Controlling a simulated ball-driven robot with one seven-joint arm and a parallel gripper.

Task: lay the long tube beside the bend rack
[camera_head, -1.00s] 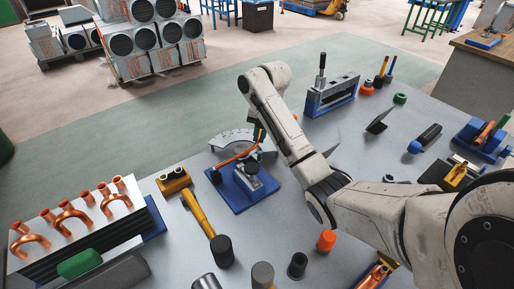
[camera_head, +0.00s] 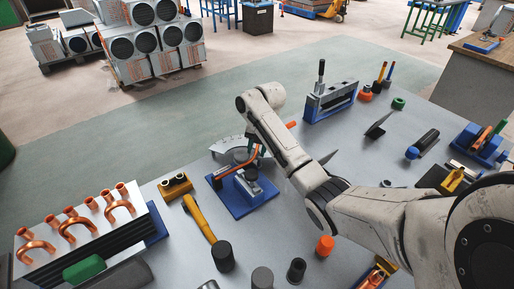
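A thin copper tube (camera_head: 232,169), apparently the long tube, lies across the blue-based bending tool (camera_head: 262,203) at the table's middle. An orange end (camera_head: 291,124) shows beyond my arm; I cannot tell whether it belongs to the same tube. My gripper (camera_head: 254,151) points down at the tube's right part, behind the tool. My wrist and arm hide most of the fingers, so their grip is unclear. The bend rack (camera_head: 140,222) stands at the left, with several copper U-bends (camera_head: 76,224) on its pale top.
Dark cylinders (camera_head: 262,277) and an orange piece (camera_head: 325,246) stand in front. A grey protractor plate (camera_head: 228,147) is behind the tool. A blue-grey frame (camera_head: 330,98) stands at the back.

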